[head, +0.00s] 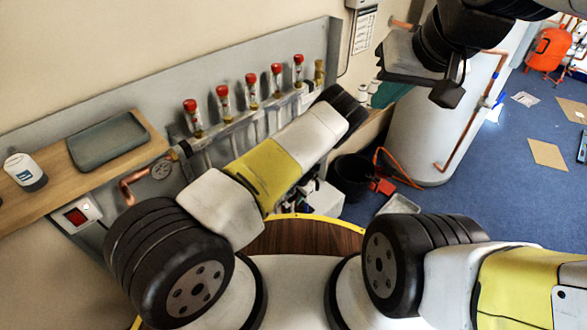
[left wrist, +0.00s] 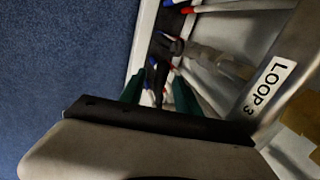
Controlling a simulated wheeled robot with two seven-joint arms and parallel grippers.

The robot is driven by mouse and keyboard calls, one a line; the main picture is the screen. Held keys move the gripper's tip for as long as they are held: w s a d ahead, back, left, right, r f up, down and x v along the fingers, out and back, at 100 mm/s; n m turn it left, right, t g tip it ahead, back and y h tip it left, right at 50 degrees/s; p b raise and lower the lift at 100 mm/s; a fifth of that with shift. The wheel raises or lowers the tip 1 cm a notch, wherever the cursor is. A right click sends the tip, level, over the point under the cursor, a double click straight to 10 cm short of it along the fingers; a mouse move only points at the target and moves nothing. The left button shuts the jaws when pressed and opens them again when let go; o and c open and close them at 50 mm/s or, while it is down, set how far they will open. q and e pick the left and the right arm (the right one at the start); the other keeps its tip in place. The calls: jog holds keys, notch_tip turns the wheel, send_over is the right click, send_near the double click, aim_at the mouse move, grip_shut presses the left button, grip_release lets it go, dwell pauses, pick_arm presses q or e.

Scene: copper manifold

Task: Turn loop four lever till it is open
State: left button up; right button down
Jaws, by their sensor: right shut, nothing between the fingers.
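The manifold (head: 238,122) runs along a grey backboard in the head view, with several red-capped flow gauges (head: 223,102) on top. My left arm crosses in front and hides its lower right part; the left gripper is hidden there. In the left wrist view the left gripper's green fingers (left wrist: 159,94) stand apart. A dark lever-like part (left wrist: 161,70) shows beyond and between them; I cannot tell whether they touch it. A "LOOP 3" label (left wrist: 269,86) is at the right. I cannot make out a loop four label. My right gripper (head: 428,84) is shut and empty, high at the upper right.
A white cylinder tank (head: 440,130) with copper pipe stands right of the manifold. A black bucket (head: 354,174) is on the blue floor.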

pick_arm(q)
grip_shut()
dwell(1.4)
